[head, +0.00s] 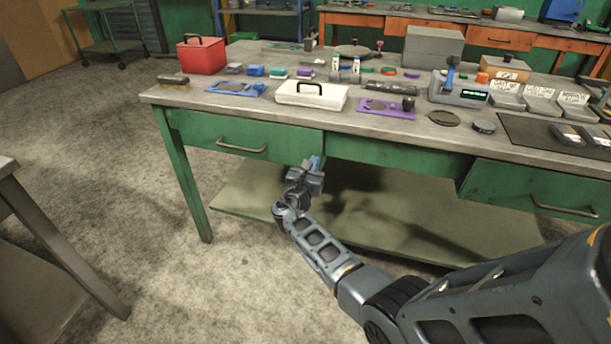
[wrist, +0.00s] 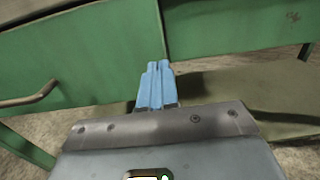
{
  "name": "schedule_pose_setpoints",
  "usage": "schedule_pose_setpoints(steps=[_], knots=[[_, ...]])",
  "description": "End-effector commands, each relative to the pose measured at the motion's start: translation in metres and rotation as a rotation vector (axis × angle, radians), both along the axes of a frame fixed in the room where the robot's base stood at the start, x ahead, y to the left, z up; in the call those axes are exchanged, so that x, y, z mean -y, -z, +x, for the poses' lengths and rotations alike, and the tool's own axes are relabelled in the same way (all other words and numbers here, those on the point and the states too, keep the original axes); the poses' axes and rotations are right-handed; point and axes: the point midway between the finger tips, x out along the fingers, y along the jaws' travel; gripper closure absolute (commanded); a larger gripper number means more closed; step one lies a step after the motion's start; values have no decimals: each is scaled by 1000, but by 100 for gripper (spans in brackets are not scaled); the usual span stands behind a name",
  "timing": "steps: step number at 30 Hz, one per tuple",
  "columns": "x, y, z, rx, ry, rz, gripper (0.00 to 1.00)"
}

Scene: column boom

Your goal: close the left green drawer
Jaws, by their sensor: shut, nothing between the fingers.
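The left green drawer (head: 195,131) is under the left part of the workbench top, with a bar handle (head: 242,147) on its front. Its front appears to stand slightly forward of the middle green panel (head: 390,157); how far is hard to tell. My gripper (head: 316,162) is at the drawer's lower right corner, its blue fingers together and empty. In the wrist view the fingertips (wrist: 158,66) overlap the drawer front's right edge, and the handle (wrist: 28,97) shows at the left. I cannot tell whether the fingertips touch the drawer.
The right green drawer (head: 530,190) has its own handle. The workbench top (head: 420,122) carries a red toolbox (head: 201,54), a white case (head: 311,94) and many small items. A lower shelf (head: 250,205) runs beneath. Another table (head: 30,220) stands at the left, with open floor between.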

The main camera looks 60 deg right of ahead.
Motion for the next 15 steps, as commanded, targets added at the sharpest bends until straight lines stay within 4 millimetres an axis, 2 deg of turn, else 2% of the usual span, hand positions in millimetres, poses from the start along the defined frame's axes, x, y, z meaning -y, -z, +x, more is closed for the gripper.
schedule_pose_setpoints(steps=[9, 15], knots=[[-60, 1, -18, -1, -6, 0, 100], [-89, 1, -27, -2, -5, -1, 100]])
